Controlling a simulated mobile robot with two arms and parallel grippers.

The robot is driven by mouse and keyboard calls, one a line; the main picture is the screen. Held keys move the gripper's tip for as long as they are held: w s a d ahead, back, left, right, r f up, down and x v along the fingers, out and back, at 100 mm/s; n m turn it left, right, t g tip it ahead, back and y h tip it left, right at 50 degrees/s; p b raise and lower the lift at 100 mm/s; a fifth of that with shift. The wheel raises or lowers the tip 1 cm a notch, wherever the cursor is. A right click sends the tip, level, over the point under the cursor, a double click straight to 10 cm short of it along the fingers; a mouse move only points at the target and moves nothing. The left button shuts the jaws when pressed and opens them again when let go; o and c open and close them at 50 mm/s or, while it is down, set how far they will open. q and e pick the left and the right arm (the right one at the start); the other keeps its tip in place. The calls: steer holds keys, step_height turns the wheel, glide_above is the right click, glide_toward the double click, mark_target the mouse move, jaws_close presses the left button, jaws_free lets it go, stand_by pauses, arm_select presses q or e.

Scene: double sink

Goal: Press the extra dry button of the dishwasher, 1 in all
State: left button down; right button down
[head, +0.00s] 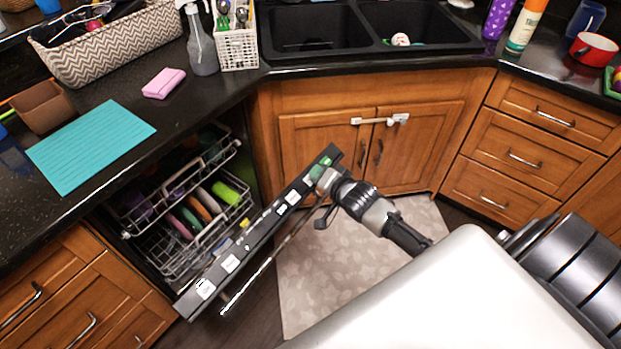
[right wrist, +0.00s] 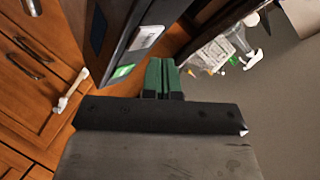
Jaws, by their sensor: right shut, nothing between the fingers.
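The dishwasher (head: 205,205) stands under the counter with its door partly open. The door's dark top edge (head: 262,226) carries a row of small labels and buttons, too small to read, so I cannot tell which is extra dry. My right gripper (head: 320,174) is at the right end of this edge. In the right wrist view its green fingers (right wrist: 163,72) are shut and empty, close to the door edge (right wrist: 122,38), which shows a white label (right wrist: 147,38) and a green label (right wrist: 123,71). I cannot tell whether the fingers touch it. My left gripper is out of view.
Dishwasher racks (head: 190,215) with dishes show behind the door. A sink cabinet (head: 330,125) with a white latch (head: 380,119) is beyond the gripper. Drawers (head: 525,155) stand at the right. A pale mat (head: 345,265) covers the floor.

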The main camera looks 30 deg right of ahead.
stand_by(0.4)
steer(key=shift+w+a+f, duration=0.1)
steer(key=shift+w+f, duration=0.1)
steer(key=shift+f, duration=0.2)
steer(key=shift+w+f+b, duration=0.1)
steer(key=shift+f+b, duration=0.2)
steer(key=shift+b, duration=0.05)
stand_by(0.5)
steer(key=shift+r, duration=0.1)
steer(key=shift+s+r+p, duration=0.35)
steer(key=shift+r+p, duration=0.25)
steer(key=shift+p, duration=0.4)
steer(key=r+p, duration=0.1)
steer(key=p, duration=0.1)
steer(key=s+r+p, duration=0.1)
steer(key=r, duration=0.1)
steer(key=s+d+r+p, duration=0.1)
steer(key=p, duration=0.1)
steer(key=shift+s+r+p, duration=0.1)
steer(key=shift+r+p, duration=0.1)
steer(key=shift+p, duration=0.1)
stand_by(0.5)
